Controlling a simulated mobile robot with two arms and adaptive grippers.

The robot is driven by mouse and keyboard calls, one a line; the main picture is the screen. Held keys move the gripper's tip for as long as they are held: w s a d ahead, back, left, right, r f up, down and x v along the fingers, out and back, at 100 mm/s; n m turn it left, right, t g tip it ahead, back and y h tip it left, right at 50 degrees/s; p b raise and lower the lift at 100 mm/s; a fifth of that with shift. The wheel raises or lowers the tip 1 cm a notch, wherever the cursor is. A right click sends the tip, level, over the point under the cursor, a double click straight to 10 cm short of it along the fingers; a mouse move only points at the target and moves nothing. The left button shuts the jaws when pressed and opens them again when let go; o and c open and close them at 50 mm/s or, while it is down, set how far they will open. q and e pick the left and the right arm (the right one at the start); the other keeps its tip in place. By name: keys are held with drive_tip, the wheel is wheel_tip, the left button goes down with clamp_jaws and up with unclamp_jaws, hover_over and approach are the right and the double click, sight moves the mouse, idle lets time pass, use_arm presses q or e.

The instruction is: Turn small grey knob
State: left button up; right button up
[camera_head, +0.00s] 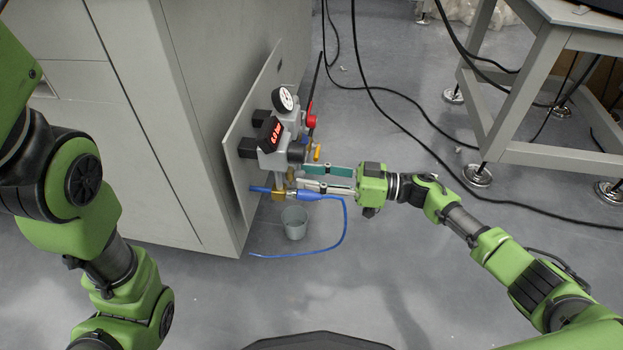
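The air unit (270,158) is mounted on a panel on the cabinet's side. It carries a round white gauge (286,99), a red-lit display (275,134) and a red part (311,118). I cannot clearly make out the small grey knob; a small grey part (291,175) shows at the unit's lower right, by the fingertips. My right gripper (301,177) comes in from the right with its fingers level and a gap between them. Its tips are close to this part; contact cannot be told. My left arm is at the left, its gripper out of view.
A blue hose (345,215) runs from a brass fitting (279,195) below the gripper. A small grey bucket (294,222) stands on the floor beneath. The cabinet (140,120) fills the left. A table frame (490,120) and black cables are at the right.

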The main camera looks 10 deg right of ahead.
clamp_jaws()
drive_tip(key=shift+n+p, duration=1.3)
drive_tip(key=shift+n, duration=2)
